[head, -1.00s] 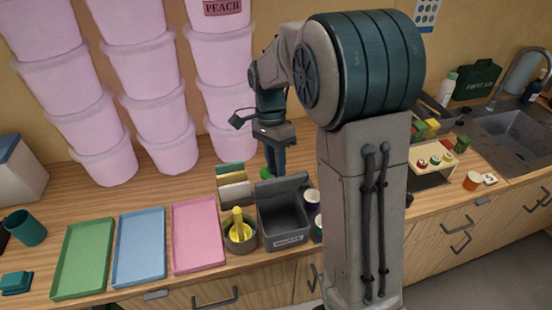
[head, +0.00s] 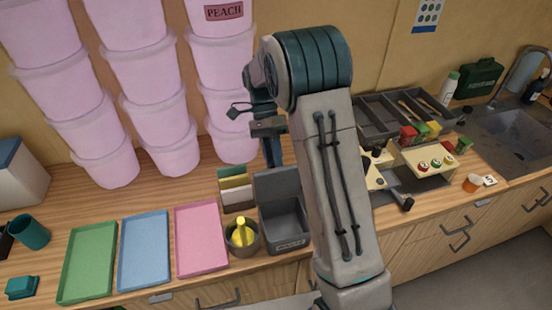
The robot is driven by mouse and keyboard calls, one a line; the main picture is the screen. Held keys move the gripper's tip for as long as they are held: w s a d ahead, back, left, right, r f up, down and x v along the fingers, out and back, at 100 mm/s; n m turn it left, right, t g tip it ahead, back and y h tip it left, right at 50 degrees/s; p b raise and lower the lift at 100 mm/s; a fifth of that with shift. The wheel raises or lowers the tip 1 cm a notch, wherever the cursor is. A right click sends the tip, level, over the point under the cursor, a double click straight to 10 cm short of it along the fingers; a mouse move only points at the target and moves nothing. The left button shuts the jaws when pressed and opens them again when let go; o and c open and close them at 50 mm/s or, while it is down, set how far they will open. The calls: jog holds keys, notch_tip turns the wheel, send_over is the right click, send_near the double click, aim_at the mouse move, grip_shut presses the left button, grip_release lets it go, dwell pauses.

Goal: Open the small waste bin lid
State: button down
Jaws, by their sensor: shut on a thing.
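The small waste bin (head: 291,243) is a dark grey box with a pale label on its front, standing on the wooden counter. Its lid (head: 272,188) stands raised at the back, and the hollow inside shows. My gripper (head: 273,163) points down at the top edge of the lid, its fingers close together and shut on the lid. The fingertips are partly hidden behind the lid edge. My arm covers the right side of the bin.
A grey pot (head: 242,250) with a yellow tool stands just left of the bin. Pink (head: 202,270), blue (head: 144,283) and green (head: 88,293) trays lie further left. Stacked pink tubs (head: 226,98) stand behind. A small card rack (head: 237,207) is beside the lid.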

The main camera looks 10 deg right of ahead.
notch_tip(320, 180, down, 2)
jog(key=shift+s+a+f, duration=0.1)
jog(key=shift+s+f, duration=0.05)
jog(key=shift+f, duration=0.05)
jog(key=c, duration=1.3)
grip_release()
jog(key=o, duration=0.5)
jog(key=shift+w+a+f, duration=0.2)
jog(key=shift+w+f, duration=0.05)
jog(key=shift+w, duration=0.25)
jog(key=shift+s+d+r, duration=0.15)
jog(key=shift+d+r, duration=0.1)
jog(key=shift+d, duration=0.2)
jog(key=c, duration=0.3)
jog(key=shift+a+r, duration=0.1)
jog(key=shift+a, duration=0.05)
jog(key=shift+r, duration=0.1)
jog(key=shift+a, duration=0.1)
